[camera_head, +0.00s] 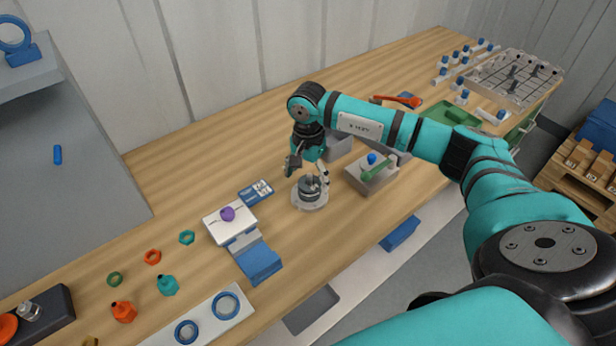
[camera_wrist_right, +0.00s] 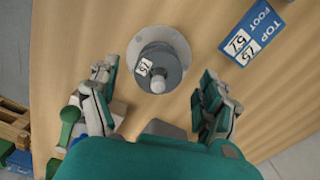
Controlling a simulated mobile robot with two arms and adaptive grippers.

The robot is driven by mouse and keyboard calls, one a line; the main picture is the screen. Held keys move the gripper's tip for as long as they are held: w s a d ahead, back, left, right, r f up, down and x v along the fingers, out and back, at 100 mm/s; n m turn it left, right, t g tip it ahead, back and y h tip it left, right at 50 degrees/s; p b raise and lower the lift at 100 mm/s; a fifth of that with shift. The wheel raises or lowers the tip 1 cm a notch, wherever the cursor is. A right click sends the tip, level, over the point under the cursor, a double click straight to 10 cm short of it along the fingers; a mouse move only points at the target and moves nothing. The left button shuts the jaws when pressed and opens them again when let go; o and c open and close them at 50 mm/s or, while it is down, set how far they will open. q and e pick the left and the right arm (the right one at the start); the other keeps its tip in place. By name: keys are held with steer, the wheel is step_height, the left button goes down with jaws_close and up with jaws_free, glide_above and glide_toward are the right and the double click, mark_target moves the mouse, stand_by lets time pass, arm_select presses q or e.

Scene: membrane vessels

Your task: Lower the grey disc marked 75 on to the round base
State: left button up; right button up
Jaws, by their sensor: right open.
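The grey disc (camera_head: 309,189) appears seated on the pale round base (camera_head: 311,205) in the middle of the bench. My right gripper (camera_head: 308,172) is open above the disc. In the wrist view its two fingers stand apart on either side of the disc, not visibly touching it. Whether the disc lies fully flat is hard to tell. My left gripper is not in view.
A blue-and-white card (camera_head: 256,191) lies left of the base, also in the wrist view (camera_wrist_right: 252,33). A white-topped stand with a purple knob (camera_head: 228,214) is further left. A grey block with a green handle (camera_head: 372,172) stands close on the right.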

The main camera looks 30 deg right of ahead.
step_height(320, 180, up, 11)
stand_by(0.3)
stand_by(0.6)
